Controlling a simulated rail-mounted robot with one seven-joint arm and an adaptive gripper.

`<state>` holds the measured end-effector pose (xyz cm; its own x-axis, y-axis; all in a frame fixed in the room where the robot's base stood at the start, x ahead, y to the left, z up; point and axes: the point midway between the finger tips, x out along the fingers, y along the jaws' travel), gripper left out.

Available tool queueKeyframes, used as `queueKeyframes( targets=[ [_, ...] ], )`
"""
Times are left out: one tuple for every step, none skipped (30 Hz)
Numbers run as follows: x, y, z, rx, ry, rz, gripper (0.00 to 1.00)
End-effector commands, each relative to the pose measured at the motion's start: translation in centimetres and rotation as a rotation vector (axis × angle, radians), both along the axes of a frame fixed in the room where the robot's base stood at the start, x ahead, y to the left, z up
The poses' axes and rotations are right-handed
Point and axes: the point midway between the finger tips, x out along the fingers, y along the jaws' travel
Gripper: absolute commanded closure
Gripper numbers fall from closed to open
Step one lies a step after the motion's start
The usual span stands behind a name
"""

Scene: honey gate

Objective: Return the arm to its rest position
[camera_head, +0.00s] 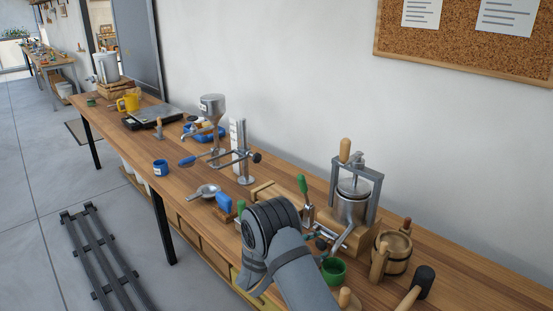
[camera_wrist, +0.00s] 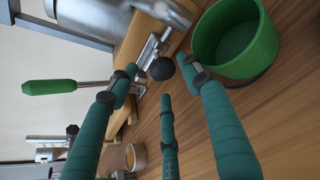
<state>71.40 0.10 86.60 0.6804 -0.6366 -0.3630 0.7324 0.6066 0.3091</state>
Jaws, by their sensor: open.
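My arm (camera_head: 278,240) reaches over the front edge of the bench, beside the metal press (camera_head: 355,200). In the wrist view my gripper (camera_wrist: 160,82) has its dark green fingers spread open and empty. A black ball knob (camera_wrist: 162,68) lies in the gap between the fingertips; I cannot tell whether any finger touches it. A green cup (camera_wrist: 240,40) is close beside the right finger, and in the head view the cup (camera_head: 333,271) stands right of my wrist. My fingers are mostly hidden by my arm in the head view.
A green-handled tool (camera_head: 303,188) stands near the press. A wooden bucket (camera_head: 393,256) and a black-headed mallet (camera_head: 420,285) are at the right. A strainer (camera_head: 204,191), a blue cup (camera_head: 160,168) and a steel funnel (camera_head: 212,106) are further left. The floor in front is mostly open, with a dark rack.

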Motion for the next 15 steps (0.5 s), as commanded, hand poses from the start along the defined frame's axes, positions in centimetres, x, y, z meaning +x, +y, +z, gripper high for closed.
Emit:
queueKeyframes(
  targets=[
    [0.6, -0.6, -0.6, 0.001, -0.001, -0.003, 0.51],
    [0.9, -0.9, -0.8, 0.002, 0.000, -0.004, 0.51],
    [1.3, -1.3, -1.0, 0.001, 0.000, -0.003, 0.51],
    [1.6, -1.6, -1.1, 0.001, 0.000, -0.002, 0.51],
    [1.9, -1.9, -1.3, 0.001, -0.001, -0.003, 0.51],
    [2.2, -2.2, -1.4, 0.001, 0.000, -0.002, 0.51],
    [2.5, -2.4, -1.5, 0.001, 0.000, -0.002, 0.51],
    [2.7, -2.6, -1.6, 0.001, 0.000, -0.001, 0.51],
    [2.9, -2.8, -1.7, 0.001, 0.000, -0.001, 0.51],
    [3.1, -2.9, -1.8, 0.001, 0.001, -0.001, 0.51],
    [3.2, -3.0, -1.8, 0.001, 0.001, -0.001, 0.51],
    [3.3, -3.0, -1.8, 0.001, 0.000, 0.001, 0.51],
    [3.3, -2.9, -1.8, 0.001, 0.000, 0.001, 0.51],
    [3.3, -3.0, -1.7, 0.001, 0.001, 0.000, 0.51],
    [3.3, -3.0, -1.7, 0.001, 0.001, 0.000, 0.51]
  ],
)
